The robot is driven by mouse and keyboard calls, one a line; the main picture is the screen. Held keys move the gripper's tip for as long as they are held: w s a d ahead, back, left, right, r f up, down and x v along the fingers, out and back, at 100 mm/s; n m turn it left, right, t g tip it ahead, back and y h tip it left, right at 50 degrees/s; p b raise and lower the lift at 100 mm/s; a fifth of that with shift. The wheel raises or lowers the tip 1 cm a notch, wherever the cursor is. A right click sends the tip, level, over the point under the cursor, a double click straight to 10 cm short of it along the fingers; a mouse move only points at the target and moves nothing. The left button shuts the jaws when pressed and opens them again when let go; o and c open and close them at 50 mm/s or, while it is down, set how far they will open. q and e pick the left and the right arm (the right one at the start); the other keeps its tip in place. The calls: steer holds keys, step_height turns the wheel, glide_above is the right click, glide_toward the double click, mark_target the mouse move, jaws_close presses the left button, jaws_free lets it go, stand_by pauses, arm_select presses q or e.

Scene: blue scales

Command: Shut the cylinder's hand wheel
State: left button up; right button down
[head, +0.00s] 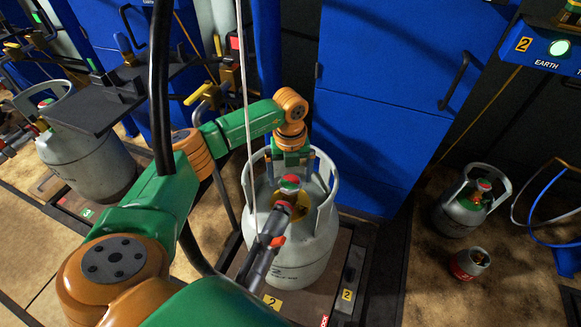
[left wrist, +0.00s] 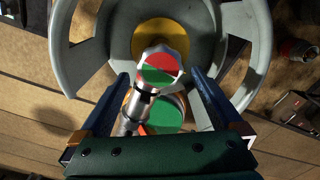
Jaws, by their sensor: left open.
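The grey gas cylinder (head: 305,250) stands upright on a scale, with a grey collar around its top. Its red-and-green hand wheel (head: 289,181) is at the top centre, inside the collar. My left gripper (head: 290,170) points down over it from above. In the left wrist view the hand wheel (left wrist: 160,68) lies between the two open fingers (left wrist: 160,80), with visible gaps on both sides. A silver connector (left wrist: 137,105) and a green disc (left wrist: 170,112) show beside it, closer to my palm. Whether a finger touches anything there cannot be told. My right gripper is not in view.
A filling connector (head: 265,245) with a hanging hose sits at the cylinder's front left. Another cylinder (head: 90,160) stands at the left. A grey cylinder (head: 465,210) and a small red-and-grey one (head: 470,263) stand on the floor at the right. A blue cabinet (head: 385,100) is behind.

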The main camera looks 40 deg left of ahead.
arm_select(q)
steer(key=shift+f, duration=0.85)
steer(key=shift+c, duration=1.3)
steer(key=c, duration=1)
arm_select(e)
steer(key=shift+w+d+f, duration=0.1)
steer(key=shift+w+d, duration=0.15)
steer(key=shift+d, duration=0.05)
